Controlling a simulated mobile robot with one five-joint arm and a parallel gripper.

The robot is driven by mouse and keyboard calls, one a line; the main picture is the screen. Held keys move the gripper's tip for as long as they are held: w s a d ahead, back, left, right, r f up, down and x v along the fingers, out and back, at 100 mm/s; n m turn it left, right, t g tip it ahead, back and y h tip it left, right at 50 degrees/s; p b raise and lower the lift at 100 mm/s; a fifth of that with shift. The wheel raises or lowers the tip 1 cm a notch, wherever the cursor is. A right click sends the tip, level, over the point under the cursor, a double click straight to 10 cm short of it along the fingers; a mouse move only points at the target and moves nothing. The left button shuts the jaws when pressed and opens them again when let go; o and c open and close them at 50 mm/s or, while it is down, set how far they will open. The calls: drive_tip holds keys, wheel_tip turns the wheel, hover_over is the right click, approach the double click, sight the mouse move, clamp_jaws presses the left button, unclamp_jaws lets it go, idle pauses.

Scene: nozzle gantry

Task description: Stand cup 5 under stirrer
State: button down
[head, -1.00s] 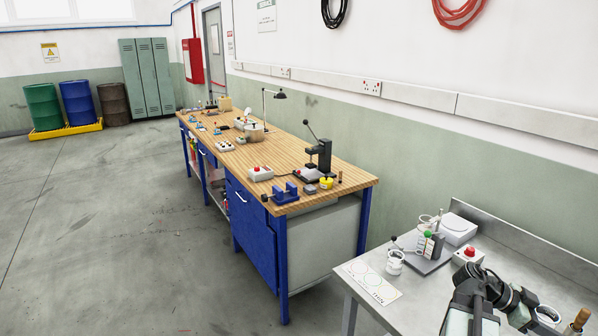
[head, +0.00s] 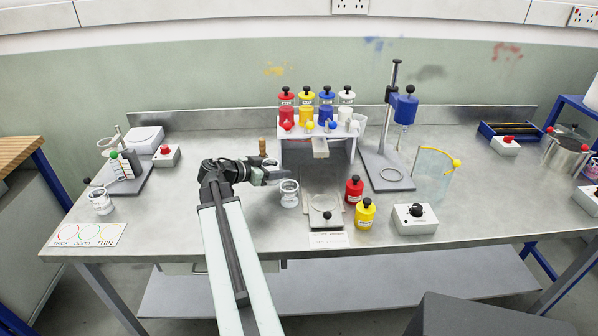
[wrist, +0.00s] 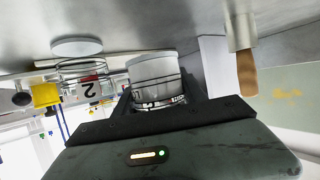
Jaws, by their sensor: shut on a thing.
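My gripper (head: 272,176) is shut on a clear cup with pale contents, seen in the wrist view (wrist: 152,70). No number can be read on the held cup, and my gripper mostly hides it in the head view. A cup marked 2 (wrist: 82,78) stands beside it; in the head view this cup (head: 289,193) is just right of my gripper. The stirrer (head: 404,107) has a blue motor and a thin shaft on a grey stand. Its base (head: 372,178) has an empty ring mark under the shaft, to the right of my gripper.
A dispenser rack (head: 318,134) with red, yellow, blue and white bottles stands between my gripper and the stirrer. Red (head: 354,189) and yellow (head: 365,213) bottles, a knob box (head: 414,219) and a clear curved shield (head: 432,176) stand around the stirrer's front and right.

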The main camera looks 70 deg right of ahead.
hover_over(293, 179)
drive_tip(key=shift+w, duration=0.15)
wheel_tip(293, 179, down, 4)
drive_tip(key=b, duration=0.4)
drive_tip(key=shift+d, duration=0.15)
drive_tip(key=shift+r, duration=0.25)
drive_tip(key=shift+f, duration=0.2)
drive_tip(key=c, duration=0.7)
unclamp_jaws()
drive_tip(key=shift+o, duration=0.2)
